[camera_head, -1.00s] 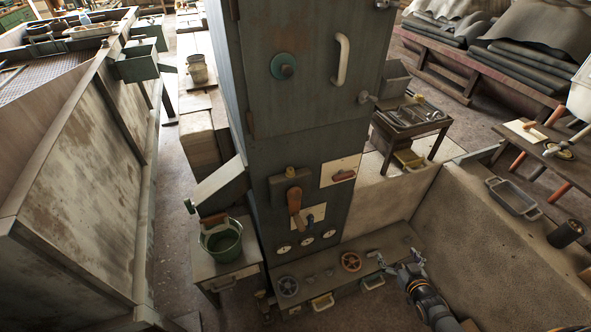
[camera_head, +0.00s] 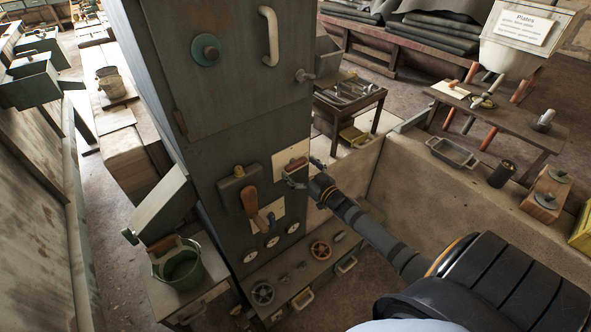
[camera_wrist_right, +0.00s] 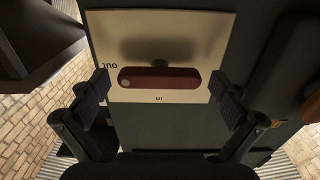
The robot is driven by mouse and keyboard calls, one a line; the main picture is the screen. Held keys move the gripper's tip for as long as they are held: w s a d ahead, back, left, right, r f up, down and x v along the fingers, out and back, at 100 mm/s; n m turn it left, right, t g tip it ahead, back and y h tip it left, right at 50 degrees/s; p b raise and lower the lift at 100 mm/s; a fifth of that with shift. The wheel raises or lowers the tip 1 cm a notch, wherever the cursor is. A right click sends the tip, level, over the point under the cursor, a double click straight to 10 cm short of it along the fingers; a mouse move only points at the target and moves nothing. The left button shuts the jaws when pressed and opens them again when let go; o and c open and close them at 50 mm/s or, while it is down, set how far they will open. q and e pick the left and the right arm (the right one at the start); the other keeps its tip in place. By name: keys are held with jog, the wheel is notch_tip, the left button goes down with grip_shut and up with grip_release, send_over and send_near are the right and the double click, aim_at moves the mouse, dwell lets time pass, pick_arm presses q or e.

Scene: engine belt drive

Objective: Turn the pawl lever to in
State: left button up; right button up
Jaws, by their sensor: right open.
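The pawl lever (camera_wrist_right: 158,77) is a dark red rounded bar on a pale plate (camera_wrist_right: 200,35) marked OUT and in. In the right wrist view it lies level, and its end with a small round dot is at the left, beside OUT. My right gripper (camera_wrist_right: 163,102) is open, one finger to each side of the lever's ends, with no clear contact. In the head view the right gripper (camera_head: 297,176) is at the pale plate (camera_head: 287,152) and partly covers the lever. My left gripper is out of view.
Left of the plate on the dark cabinet (camera_head: 240,110) is an orange-brown handle (camera_head: 249,201). Below are several round gauges and a shelf with handwheels (camera_head: 320,250). A green bucket (camera_head: 178,266) stands at the left. A low wall is at the right.

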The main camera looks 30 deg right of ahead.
jog(key=shift+w+a+r, duration=0.1)
jog(key=shift+w+r, duration=0.05)
jog(key=shift+w, duration=0.6)
jog(key=c, duration=1)
